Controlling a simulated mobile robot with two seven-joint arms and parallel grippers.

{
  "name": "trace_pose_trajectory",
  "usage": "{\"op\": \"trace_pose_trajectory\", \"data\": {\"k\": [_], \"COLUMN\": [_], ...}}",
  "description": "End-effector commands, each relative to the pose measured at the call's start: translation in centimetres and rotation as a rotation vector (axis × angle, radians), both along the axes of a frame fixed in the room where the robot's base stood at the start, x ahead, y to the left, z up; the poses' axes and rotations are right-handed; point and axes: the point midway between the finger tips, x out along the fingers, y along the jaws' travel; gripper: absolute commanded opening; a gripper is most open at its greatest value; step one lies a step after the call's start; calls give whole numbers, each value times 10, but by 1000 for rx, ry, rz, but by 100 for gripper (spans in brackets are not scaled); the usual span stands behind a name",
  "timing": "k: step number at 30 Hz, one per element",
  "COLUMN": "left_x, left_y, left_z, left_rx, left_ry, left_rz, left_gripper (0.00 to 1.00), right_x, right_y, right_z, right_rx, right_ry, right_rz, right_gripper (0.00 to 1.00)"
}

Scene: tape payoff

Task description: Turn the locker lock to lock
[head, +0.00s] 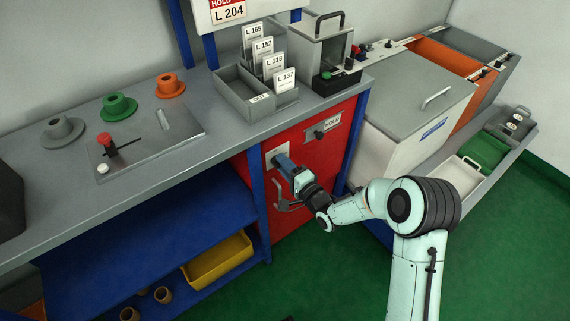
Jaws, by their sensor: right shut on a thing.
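The red locker (312,190) is built in under the grey bench and its door looks shut. My right gripper (284,165) reaches in from the right and is shut on the locker lock at the upper left of the door. Only a light plate (269,156) around the lock shows; the turning part is hidden by the fingers, so its angle cannot be told. A door handle (281,192) sits just below the gripper. My left gripper is out of view.
A dark knob (319,134) and a HOLD label (332,123) are on the red front, right of the gripper. Blue posts (257,190) flank the locker. The white bin (400,145) stands close on the right. Green floor (330,275) in front is clear.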

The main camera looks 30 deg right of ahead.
Motion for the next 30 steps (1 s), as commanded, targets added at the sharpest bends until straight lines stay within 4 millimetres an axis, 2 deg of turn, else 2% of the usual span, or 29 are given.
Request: {"op": "trace_pose_trajectory", "data": {"k": [18, 19, 20, 30], "left_x": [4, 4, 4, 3], "left_y": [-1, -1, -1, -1], "left_z": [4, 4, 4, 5], "left_rx": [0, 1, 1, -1], "left_ry": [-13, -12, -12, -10], "left_rz": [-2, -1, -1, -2], "left_gripper": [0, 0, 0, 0], "right_x": [0, 0, 0, -3], "right_y": [1, 1, 1, 0], "right_z": [-1, -1, -1, 0], "right_rx": [45, 45, 45, 43], "right_ry": [4, 4, 4, 4], "right_rz": [2, 2, 2, 0], "right_gripper": [3, 37, 39, 39]}}
